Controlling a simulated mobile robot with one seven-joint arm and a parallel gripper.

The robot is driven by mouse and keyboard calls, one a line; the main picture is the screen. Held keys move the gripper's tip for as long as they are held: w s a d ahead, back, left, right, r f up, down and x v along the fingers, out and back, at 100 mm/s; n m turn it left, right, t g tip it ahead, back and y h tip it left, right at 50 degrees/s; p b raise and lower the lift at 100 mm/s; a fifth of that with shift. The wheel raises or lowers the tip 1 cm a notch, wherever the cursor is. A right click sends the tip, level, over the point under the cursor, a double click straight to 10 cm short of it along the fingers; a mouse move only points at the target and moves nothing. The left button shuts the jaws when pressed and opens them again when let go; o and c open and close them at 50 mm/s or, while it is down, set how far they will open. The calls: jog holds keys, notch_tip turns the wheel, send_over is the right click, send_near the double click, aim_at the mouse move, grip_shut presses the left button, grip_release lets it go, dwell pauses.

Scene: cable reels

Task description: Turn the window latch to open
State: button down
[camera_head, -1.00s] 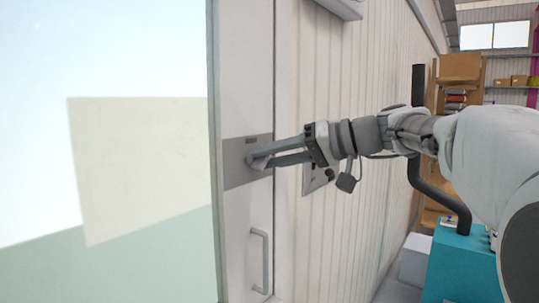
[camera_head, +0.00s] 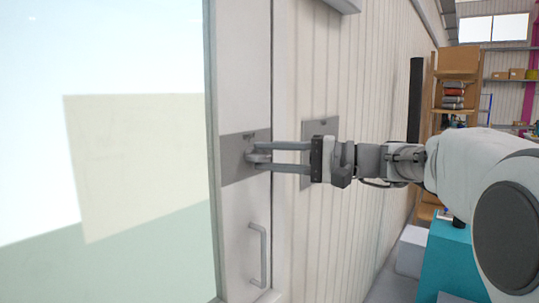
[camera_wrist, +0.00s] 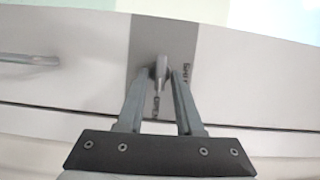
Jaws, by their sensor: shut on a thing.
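The window latch (camera_wrist: 161,68) is a small grey lever on a grey plate (camera_head: 233,172) set in the white window frame. In the wrist view the lever lies between my two fingers, and its narrow end points toward the "OPEN" lettering on the plate (camera_wrist: 146,48). The "SHUT" lettering is at the plate's right in that view. My gripper (camera_head: 262,158) reaches in level from the right, shut on the lever. In the head view the fingers hide most of the lever.
A vertical bar handle (camera_head: 263,255) stands out from the frame below the plate; it also shows in the wrist view (camera_wrist: 30,60). A wall plate (camera_head: 312,130) is behind my gripper. A teal cabinet (camera_head: 446,265) and shelving (camera_head: 457,90) are at the right.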

dwell(0.4)
jog(key=c, duration=0.9)
grip_release()
jog(key=v, duration=1.7)
jog(key=shift+s+d+f, duration=0.15)
jog(key=shift+f, duration=0.05)
jog(key=shift+p, duration=0.3)
